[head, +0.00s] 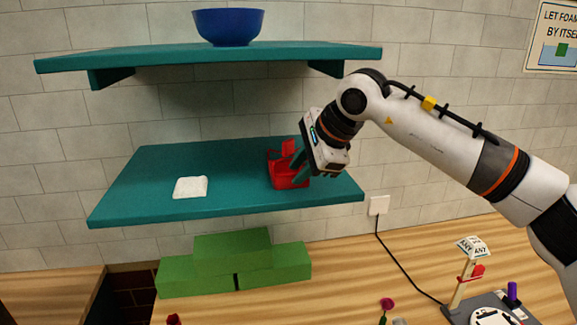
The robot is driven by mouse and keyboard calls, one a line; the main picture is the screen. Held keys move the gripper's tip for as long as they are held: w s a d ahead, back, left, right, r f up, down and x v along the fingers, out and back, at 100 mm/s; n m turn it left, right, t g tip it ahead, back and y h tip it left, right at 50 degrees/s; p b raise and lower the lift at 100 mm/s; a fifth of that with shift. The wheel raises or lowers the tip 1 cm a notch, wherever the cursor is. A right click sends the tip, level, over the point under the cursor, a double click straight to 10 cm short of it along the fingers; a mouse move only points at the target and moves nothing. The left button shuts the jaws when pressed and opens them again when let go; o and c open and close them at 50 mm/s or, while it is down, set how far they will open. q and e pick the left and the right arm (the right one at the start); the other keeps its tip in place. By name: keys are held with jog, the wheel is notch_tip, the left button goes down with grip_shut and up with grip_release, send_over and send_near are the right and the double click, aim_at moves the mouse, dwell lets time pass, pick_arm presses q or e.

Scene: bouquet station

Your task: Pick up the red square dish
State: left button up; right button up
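The red square dish (282,174) sits on the lower teal shelf, right of the middle. My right gripper (297,160) reaches in from the right, with its dark fingers at the dish and overlapping its right side in the picture. The fingers and the gripper body hide part of the dish. I cannot tell whether the fingers are closed on its wall or only beside it. My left gripper is not in view.
A folded white cloth (190,187) lies on the lower shelf (135,205), to the left. A blue bowl (228,27) stands on the upper shelf (130,60). Green blocks (232,262) are stacked below. A small stand with a sign (472,247) is at the lower right.

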jog(key=shift+x, duration=1.05)
jog(key=shift+r, duration=0.1)
grip_shut()
jog(key=shift+r, duration=0.1)
